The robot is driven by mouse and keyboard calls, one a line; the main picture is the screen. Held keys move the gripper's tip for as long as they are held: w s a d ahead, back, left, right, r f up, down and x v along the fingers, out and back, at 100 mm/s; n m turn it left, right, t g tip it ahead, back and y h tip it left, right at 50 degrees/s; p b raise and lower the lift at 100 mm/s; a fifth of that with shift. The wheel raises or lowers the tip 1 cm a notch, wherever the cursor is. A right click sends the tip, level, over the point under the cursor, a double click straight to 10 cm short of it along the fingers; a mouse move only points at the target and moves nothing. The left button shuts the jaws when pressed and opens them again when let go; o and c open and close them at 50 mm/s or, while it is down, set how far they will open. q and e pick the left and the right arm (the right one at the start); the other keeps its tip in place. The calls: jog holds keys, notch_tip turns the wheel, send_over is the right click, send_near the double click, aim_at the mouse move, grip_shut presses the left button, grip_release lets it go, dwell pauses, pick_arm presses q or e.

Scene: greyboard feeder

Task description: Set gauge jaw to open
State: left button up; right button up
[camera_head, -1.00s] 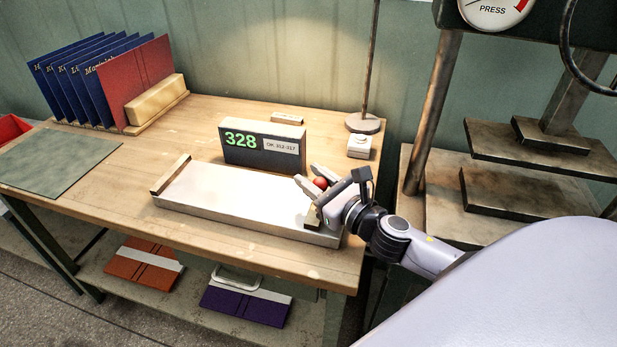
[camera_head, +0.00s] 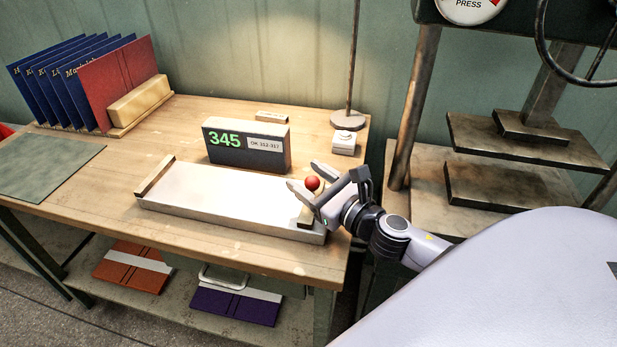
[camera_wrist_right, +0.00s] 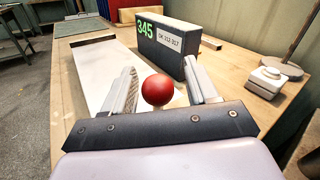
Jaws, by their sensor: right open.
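The gauge is a long pale metal bed (camera_head: 225,204) on the wooden bench, with a fixed wooden end block (camera_head: 155,175) at its left. The sliding jaw (camera_head: 307,212) stands at the bed's right end and carries a red ball knob (camera_head: 312,183). A dark display (camera_head: 220,146) behind the bed reads 345, with a label that looks like "OK 312-317". My right gripper (camera_head: 307,180) is open, its fingers on either side of the red knob. The right wrist view shows the knob (camera_wrist_right: 157,89) between the spread fingers, with a gap to each. My left gripper is not in view.
Blue folders and a red one (camera_head: 121,82) stand in a rack at the back left. A green mat (camera_head: 45,165) lies at the left. A small white button box (camera_head: 343,142) sits near the lamp post. A press (camera_head: 520,140) stands at the right.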

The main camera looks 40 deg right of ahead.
aim_at(319, 186)
jog(key=s, duration=0.3)
jog(key=s+b, duration=0.1)
jog(key=shift+s+d+f, duration=0.1)
jog(key=shift+s+d, duration=0.2)
jog(key=shift+s, duration=0.1)
jog(key=shift+s+d, duration=0.15)
jog(key=shift+s, duration=0.7)
